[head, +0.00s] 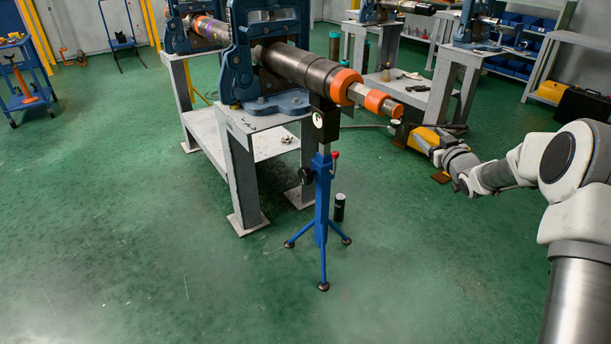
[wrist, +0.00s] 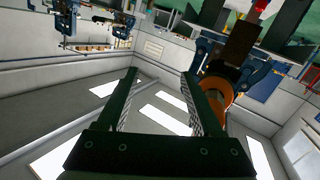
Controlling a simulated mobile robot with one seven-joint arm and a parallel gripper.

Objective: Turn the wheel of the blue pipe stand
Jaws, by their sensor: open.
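The blue pipe stand (head: 322,205) stands upright on three legs in the head view, its black head under a dark pipe (head: 305,72) with orange collars (head: 376,102). My gripper (head: 399,129) is to the right of the stand, near the pipe's free end and well above the wheel. In the wrist view, which looks upside down, my gripper (wrist: 160,73) is open with nothing between its fingers. An orange collar (wrist: 218,92) shows beside the right finger. I cannot make out the wheel there.
A grey workbench (head: 245,170) with a blue vise (head: 265,95) stands behind and left of the stand. A dark cylinder (head: 339,208) stands on the floor by the stand. Another bench (head: 445,85) is behind my arm. The green floor in front is clear.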

